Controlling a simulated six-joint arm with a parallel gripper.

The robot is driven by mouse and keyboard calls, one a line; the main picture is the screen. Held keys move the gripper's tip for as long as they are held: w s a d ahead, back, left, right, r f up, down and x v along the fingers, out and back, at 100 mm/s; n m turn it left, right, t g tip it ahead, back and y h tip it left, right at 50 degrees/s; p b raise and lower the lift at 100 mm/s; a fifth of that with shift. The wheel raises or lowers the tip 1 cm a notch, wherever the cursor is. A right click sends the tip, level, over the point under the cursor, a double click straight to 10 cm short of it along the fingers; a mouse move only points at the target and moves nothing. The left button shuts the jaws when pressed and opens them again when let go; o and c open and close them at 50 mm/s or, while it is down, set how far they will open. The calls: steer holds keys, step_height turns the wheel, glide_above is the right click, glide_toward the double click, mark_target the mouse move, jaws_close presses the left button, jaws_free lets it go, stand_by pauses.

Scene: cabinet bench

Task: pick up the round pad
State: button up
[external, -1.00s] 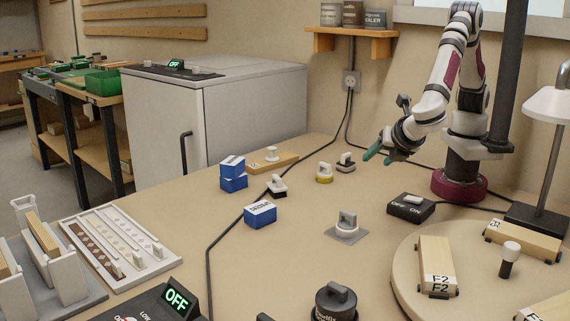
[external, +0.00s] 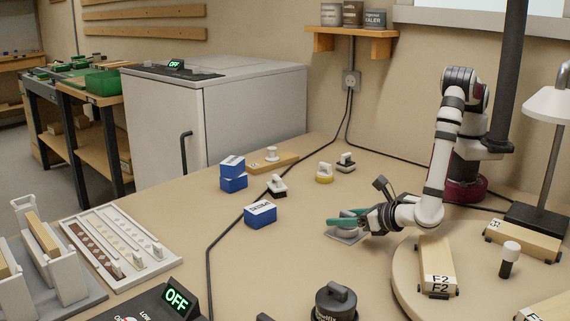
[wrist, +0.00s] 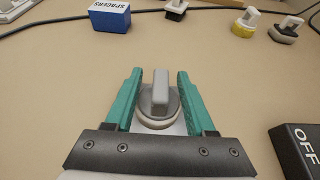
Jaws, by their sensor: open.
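A grey round pad with an upright grey handle (wrist: 160,93) sits between the green fingers of my gripper (wrist: 159,76) in the wrist view. The fingers are open, one on each side of the handle, with a visible gap to it on both sides. In the external view my gripper (external: 346,220) is low over the bench, and the pad (external: 345,232) is partly hidden behind the fingers. The pad rests on a thin grey square plate (external: 345,240), mostly covered by the pad and gripper.
A blue box (external: 260,214) stands to the left, with stacked blue boxes (external: 233,175) behind it. A yellow-based handled pad (external: 324,174) and dark-based ones (external: 346,163) are farther back. A black OFF switch box (wrist: 300,150) is close on the right. A round wooden turntable (external: 405,285) lies front right.

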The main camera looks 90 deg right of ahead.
steer(key=shift+w+d+f, duration=0.2)
steer(key=shift+w+d, duration=0.2)
jaws_close()
